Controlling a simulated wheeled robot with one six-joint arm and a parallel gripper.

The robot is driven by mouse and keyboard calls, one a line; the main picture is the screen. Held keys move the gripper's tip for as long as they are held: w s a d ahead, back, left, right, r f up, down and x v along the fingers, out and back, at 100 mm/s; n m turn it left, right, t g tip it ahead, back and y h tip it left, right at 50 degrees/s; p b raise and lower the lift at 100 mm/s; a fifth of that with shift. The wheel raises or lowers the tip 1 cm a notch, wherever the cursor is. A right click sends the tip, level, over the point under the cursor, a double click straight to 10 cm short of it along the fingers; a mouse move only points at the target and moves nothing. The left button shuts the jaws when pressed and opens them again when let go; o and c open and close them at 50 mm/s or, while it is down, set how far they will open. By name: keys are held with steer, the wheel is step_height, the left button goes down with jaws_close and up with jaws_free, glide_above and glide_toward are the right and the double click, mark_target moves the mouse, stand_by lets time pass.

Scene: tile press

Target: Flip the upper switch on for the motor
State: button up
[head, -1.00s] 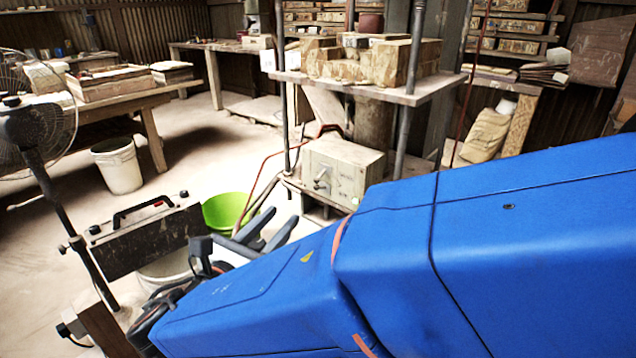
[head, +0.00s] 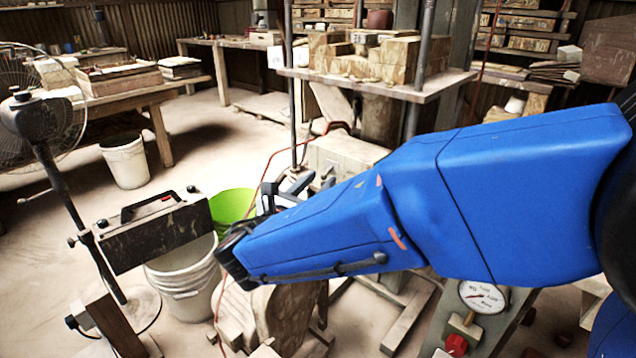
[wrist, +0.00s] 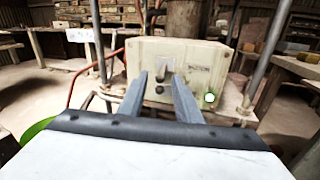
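The switch box (head: 345,152) is a cream-coloured box on the press frame, partly hidden behind my arm in the head view. In the wrist view the box (wrist: 205,58) faces me, with a printed label too small to read surely. An upper switch (wrist: 164,68) shows on its front, with a small dark knob (wrist: 159,89) below it. A pale round button (wrist: 209,98) is at the lower right. My gripper (wrist: 160,78) is open and empty, its two fingers pointing at the box on either side of the switch. I cannot tell whether they touch it.
A shelf (head: 450,86) with blocks is above the box, between metal posts. A red hose (wrist: 82,78) runs left of the box. A green bucket (head: 232,204), a white bucket (head: 185,280) and a fan (head: 40,115) stand to the left. A pressure gauge (head: 482,296) is below my arm.

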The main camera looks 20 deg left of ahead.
steer(key=shift+w, duration=0.1)
jaws_close()
